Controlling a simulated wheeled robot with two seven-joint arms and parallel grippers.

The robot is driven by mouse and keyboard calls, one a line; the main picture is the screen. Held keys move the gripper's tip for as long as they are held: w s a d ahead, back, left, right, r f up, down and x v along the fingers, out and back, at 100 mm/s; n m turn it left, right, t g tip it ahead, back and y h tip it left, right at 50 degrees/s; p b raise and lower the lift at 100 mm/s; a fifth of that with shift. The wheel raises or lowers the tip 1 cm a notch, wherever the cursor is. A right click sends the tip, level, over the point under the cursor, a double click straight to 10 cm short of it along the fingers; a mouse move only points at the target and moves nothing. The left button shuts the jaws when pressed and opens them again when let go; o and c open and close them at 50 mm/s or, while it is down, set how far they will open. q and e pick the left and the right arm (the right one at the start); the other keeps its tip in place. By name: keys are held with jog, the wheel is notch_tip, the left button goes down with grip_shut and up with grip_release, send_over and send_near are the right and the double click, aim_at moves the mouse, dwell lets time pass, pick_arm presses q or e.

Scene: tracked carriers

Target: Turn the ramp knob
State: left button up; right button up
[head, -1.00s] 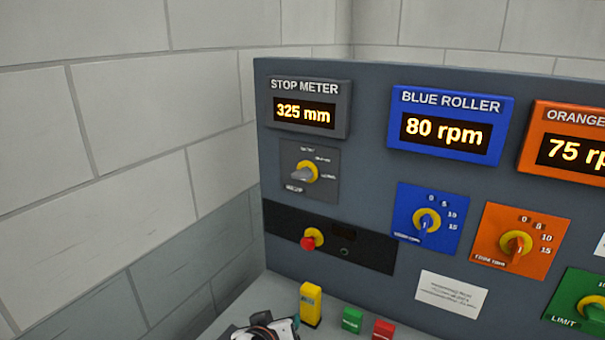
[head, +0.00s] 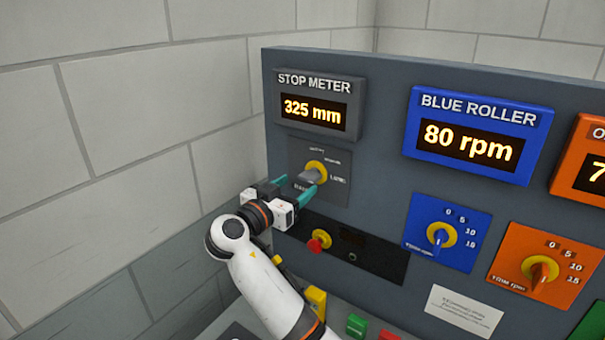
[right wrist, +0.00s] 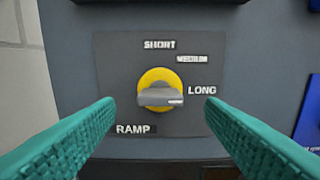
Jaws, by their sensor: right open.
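The ramp knob (head: 312,174) is a grey grip on a yellow disc, on a grey plate (head: 337,191) under the stop meter display. In the right wrist view the knob (right wrist: 160,95) lies about level, and its white mark is at the right end, by LONG. SHORT and MEDIUM are printed above, RAMP at lower left. My right gripper (head: 293,188) is open, its teal fingers pointing at the panel. In the right wrist view the fingers (right wrist: 160,106) stand left and right of the knob, apart from it. My left gripper is out of view.
The stop meter (head: 314,110) reads 325 mm. A red knob (head: 317,243) sits on a black strip just below. Blue (head: 440,236) and orange (head: 539,272) roller knobs are to the right. A yellow block (head: 316,300) stands below. A block wall is at left.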

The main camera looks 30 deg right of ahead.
aim_at(306, 180)
jog(key=p+x, duration=0.1)
jog(key=x, duration=0.2)
jog(key=shift+r, duration=0.15)
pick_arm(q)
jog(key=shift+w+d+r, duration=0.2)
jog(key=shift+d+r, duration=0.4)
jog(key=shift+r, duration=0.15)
pick_arm(e)
jog(key=shift+w+d, duration=0.1)
jog(key=shift+d, duration=0.1)
jog(key=c, duration=1)
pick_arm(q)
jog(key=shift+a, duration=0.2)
